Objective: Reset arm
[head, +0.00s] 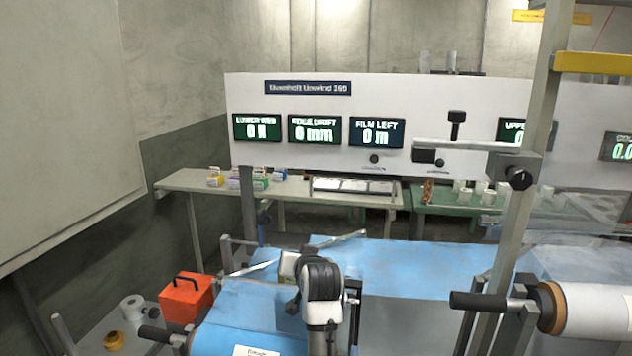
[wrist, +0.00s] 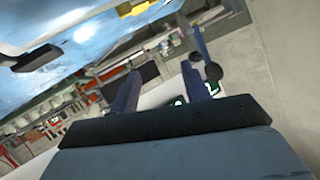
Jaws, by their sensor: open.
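My gripper (wrist: 160,72) shows in the wrist view with its two dark fingers spread apart and nothing between them. The wrist view is strongly tilted, and beyond the fingers are a pale wall and blurred benches. In the head view my grey and black arm rises at the bottom centre over the blue film (head: 412,268) of the machine. The fingers cannot be made out in the head view, as the arm hides them or they are too small.
An orange box (head: 187,298) stands left of the film. A white roll (head: 600,308) with a dark handle and a steel post (head: 522,195) are at right. A panel of displays (head: 314,130) spans the back, above a bench (head: 330,197) with small coloured boxes.

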